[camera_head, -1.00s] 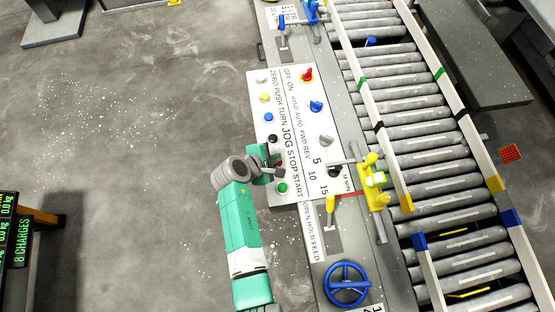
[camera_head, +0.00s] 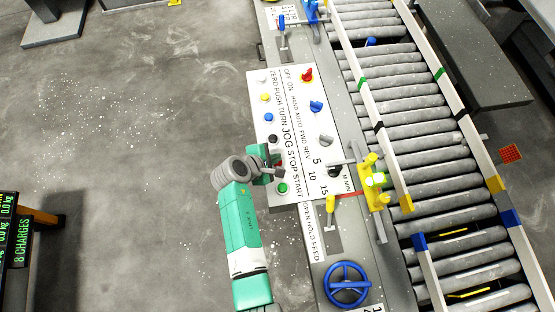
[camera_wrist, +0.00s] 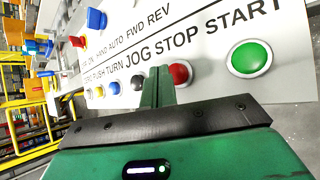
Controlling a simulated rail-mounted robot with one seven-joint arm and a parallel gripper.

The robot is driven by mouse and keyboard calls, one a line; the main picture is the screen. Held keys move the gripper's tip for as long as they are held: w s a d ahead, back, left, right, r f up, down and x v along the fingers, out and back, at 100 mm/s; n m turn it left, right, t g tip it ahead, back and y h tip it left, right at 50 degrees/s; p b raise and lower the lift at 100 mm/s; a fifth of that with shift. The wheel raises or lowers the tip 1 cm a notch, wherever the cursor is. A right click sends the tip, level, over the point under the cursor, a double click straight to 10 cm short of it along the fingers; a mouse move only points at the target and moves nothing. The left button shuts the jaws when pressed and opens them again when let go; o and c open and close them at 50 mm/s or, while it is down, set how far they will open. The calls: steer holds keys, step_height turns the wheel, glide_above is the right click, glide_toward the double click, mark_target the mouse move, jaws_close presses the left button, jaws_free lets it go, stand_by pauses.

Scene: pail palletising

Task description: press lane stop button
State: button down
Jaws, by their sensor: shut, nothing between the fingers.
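The control panel (camera_head: 262,100) carries a row of buttons with printed labels. The red STOP button (camera_wrist: 180,73) shows in the wrist view, just right of my fingers. My fingers cover part of its left edge. In the head view my gripper (camera_head: 279,171) is over the STOP area and mostly hides that button. My gripper (camera_wrist: 158,86) is shut and empty, with its fingers pointing at the panel between the black JOG button (camera_wrist: 138,82) and the STOP button. I cannot tell whether the fingertips touch the panel.
The green START button (camera_wrist: 249,58) lies just beside STOP, also in the head view (camera_head: 282,188). A yellow lever (camera_head: 330,204), a yellow fixture (camera_head: 375,180) and a blue handwheel (camera_head: 346,284) are near. The roller conveyor (camera_head: 420,130) runs at right. Open floor lies left.

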stand_by(0.4)
steer(key=shift+f, duration=0.45)
steer(key=shift+f+b, duration=0.5)
steer(key=shift+b, duration=0.1)
stand_by(0.4)
stand_by(0.3)
steer(key=shift+r+p, duration=0.95)
steer(key=shift+p, duration=0.1)
step_height(320, 180, up, 5)
steer(key=p, duration=0.5)
